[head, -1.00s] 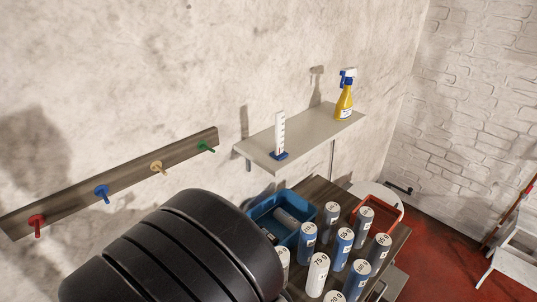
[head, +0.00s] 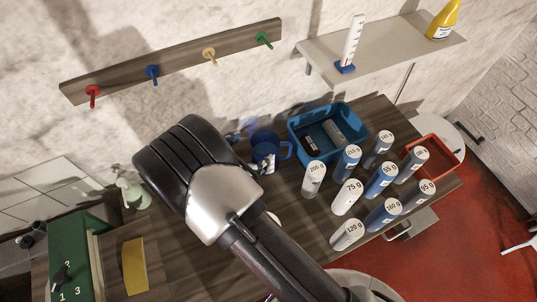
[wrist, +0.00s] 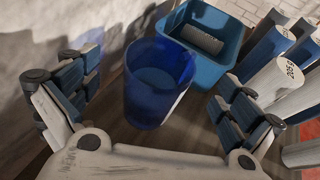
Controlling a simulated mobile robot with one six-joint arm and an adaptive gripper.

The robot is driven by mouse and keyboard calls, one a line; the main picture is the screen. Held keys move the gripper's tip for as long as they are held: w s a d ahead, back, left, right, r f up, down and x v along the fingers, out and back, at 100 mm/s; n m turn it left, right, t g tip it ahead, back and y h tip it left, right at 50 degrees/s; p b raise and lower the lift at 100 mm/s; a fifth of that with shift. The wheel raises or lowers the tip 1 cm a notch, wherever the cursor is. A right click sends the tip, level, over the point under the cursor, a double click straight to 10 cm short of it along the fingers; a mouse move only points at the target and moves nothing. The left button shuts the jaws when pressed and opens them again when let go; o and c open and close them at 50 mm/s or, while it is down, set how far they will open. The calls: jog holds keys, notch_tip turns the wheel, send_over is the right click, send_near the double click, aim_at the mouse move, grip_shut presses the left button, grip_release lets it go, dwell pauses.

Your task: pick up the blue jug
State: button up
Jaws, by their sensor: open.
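The blue jug (head: 264,147) stands on the wooden table near the wall in the head view, its handle toward the right. In the wrist view the jug (wrist: 157,88) is upright and its open top faces me. My gripper (wrist: 155,82) is open, with one finger to the left and one to the right of the jug. I cannot tell how far the jug sits between the fingers. No contact shows. In the head view my arm hides most of the gripper, and the jug's handle is not clear in the wrist view.
A blue bin (head: 345,120) with grey and dark items stands just right of the jug. Several weight-labelled cylinders (head: 347,197) crowd the table's right side, near an orange-red tray (head: 451,151). A peg rail (head: 180,62) and a shelf (head: 395,45) are on the wall.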

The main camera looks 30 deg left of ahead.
aim_at(274, 136)
jog(key=x, duration=0.7)
jog(key=shift+w+d+f, duration=0.15)
jog(key=shift+w+f, duration=0.05)
jog(key=shift+s, duration=0.1)
jog(key=c, duration=2)
jog(key=shift+r, duration=0.15)
jog(key=shift+c, duration=0.4)
